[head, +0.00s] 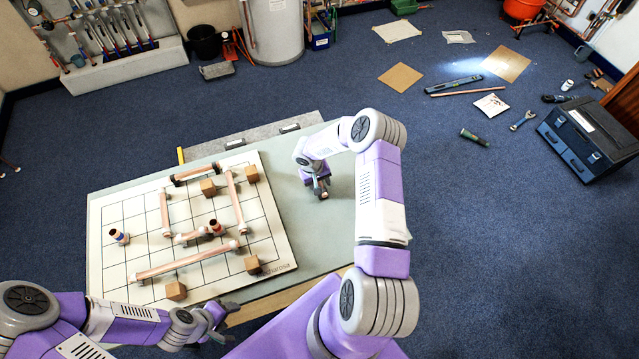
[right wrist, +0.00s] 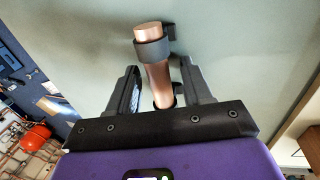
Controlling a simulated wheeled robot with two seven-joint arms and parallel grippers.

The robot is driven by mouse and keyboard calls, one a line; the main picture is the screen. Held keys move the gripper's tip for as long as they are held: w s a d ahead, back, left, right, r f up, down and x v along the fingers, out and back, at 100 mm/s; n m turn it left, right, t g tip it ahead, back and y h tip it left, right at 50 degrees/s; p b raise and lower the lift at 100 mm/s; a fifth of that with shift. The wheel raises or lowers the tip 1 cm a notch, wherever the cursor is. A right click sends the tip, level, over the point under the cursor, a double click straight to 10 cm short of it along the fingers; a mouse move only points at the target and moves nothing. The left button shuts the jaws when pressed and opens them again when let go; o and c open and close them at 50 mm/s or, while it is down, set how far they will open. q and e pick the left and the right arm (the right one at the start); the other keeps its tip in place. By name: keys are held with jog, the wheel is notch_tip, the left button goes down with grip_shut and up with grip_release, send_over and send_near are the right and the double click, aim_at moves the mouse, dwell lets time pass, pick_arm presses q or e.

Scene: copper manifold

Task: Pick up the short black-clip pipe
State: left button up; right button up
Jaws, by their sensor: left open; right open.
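A short copper pipe (right wrist: 158,84) with a dark clip (right wrist: 152,52) around it near its far end shows in the right wrist view. My right gripper (right wrist: 155,88) is open, with one finger on each side of the pipe; I cannot tell whether either touches it. In the head view my right gripper (head: 320,190) is low over the bare table right of the white board, and it mostly hides the pipe there. My left gripper (head: 222,320) is open and empty near the table's front edge, in front of the board.
The white gridded board (head: 110,262) carries several copper pipes with clips and several wooden blocks, such as one at the front (head: 176,291). The grey-green table (head: 335,235) is clear around my right gripper. Tools and a toolbox (head: 590,140) lie on the blue floor at right.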

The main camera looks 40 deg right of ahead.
jog(key=shift+c, duration=0.3)
grip_shut()
